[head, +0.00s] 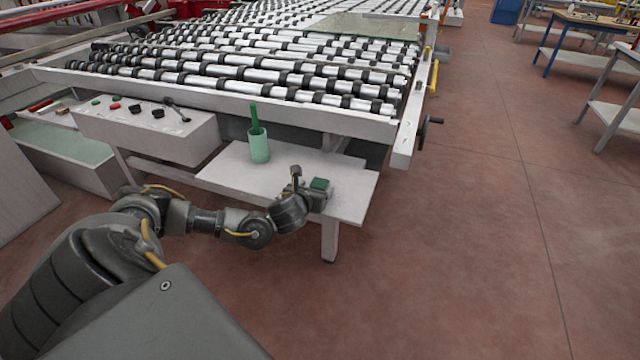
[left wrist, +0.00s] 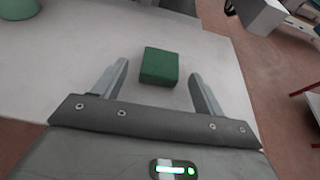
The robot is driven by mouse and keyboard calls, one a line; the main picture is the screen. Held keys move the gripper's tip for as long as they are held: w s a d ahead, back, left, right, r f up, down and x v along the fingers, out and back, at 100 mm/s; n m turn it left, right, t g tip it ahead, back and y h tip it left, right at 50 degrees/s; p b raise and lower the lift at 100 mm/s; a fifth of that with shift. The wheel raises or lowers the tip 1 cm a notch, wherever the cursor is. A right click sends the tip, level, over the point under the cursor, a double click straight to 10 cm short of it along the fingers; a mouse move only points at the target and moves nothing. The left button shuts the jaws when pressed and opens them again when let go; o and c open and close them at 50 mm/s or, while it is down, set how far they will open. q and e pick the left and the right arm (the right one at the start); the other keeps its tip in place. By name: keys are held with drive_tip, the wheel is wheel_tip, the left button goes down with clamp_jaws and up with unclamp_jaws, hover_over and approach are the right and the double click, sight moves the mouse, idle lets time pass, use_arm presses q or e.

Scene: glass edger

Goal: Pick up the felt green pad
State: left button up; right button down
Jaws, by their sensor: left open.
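The green felt pad (head: 320,184) is a small dark green block lying on the white shelf (head: 240,172) below the roller bed. In the left wrist view the pad (left wrist: 159,66) lies just ahead of and between the two fingertips, a bit nearer the left one. My left gripper (head: 308,182) is open and empty over the shelf; its two spread fingers also show in the left wrist view (left wrist: 158,72). No finger appears to touch the pad. My right gripper is not in view.
A light green cup (head: 259,146) with a dark green handled tool (head: 254,118) stands on the shelf, left of the pad. The roller conveyor (head: 250,70) overhangs behind. A control box (head: 150,128) is at the left. Open floor (head: 480,250) lies right.

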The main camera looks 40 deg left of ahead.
use_arm(q)
drive_tip(key=shift+w+a+f, duration=0.15)
drive_tip(key=shift+w+f, duration=0.1)
drive_tip(key=shift+w, duration=0.2)
drive_tip(key=shift+c, duration=0.9)
drive_tip(key=c, duration=0.9)
